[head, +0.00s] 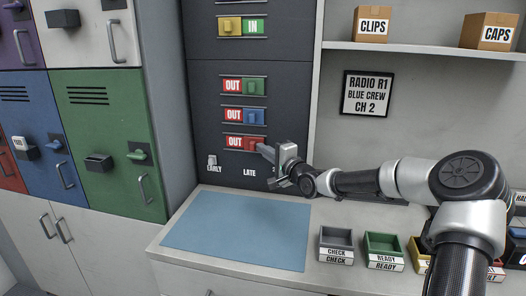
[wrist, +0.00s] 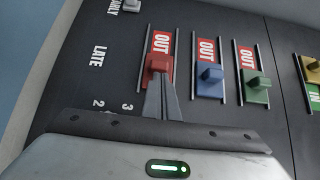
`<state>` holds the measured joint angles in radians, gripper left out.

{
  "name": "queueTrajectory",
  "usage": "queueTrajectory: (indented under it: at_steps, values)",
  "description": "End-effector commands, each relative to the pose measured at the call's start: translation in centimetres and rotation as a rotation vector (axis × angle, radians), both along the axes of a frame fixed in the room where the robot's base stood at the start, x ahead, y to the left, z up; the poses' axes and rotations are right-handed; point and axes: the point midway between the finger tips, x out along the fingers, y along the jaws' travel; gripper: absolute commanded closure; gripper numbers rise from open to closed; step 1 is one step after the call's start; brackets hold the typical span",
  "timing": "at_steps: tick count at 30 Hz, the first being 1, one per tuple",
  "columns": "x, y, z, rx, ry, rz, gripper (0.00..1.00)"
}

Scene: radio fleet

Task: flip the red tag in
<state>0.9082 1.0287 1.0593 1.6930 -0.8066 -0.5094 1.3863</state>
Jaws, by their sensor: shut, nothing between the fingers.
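The red tag (head: 234,142) is the lowest row on the dark board and shows OUT. Its red knob (head: 250,143) sits at the right end of the slot; in the wrist view the knob (wrist: 158,66) stands just beyond my fingertips. My gripper (head: 264,149) is shut and empty, with its tips at the right side of the red knob. The tips (wrist: 160,82) look very close to the knob or touching it; I cannot tell which. They hide part of the slot's right end in the head view.
Above the red row are a blue tag (head: 233,115) and a green tag (head: 233,86), both showing OUT; a yellow tag (head: 252,26) shows IN. A small white switch (head: 212,161) is at EARLY. A bare blue mat (head: 235,235) lies below; small trays (head: 383,244) stand right.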

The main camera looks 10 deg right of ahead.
Motion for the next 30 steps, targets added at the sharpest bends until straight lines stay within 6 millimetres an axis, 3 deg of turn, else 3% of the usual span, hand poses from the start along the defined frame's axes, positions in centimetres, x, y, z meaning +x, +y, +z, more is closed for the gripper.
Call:
queueTrajectory:
  at_steps: [12, 21, 30]
  values:
    - [0.2, 0.5, 0.0, -0.001, 0.000, 0.001, 1.00]
    - [2.4, 5.9, -0.2, -0.001, -0.002, 0.003, 1.00]
    - [3.0, 7.4, 0.1, -0.001, -0.001, 0.001, 1.00]
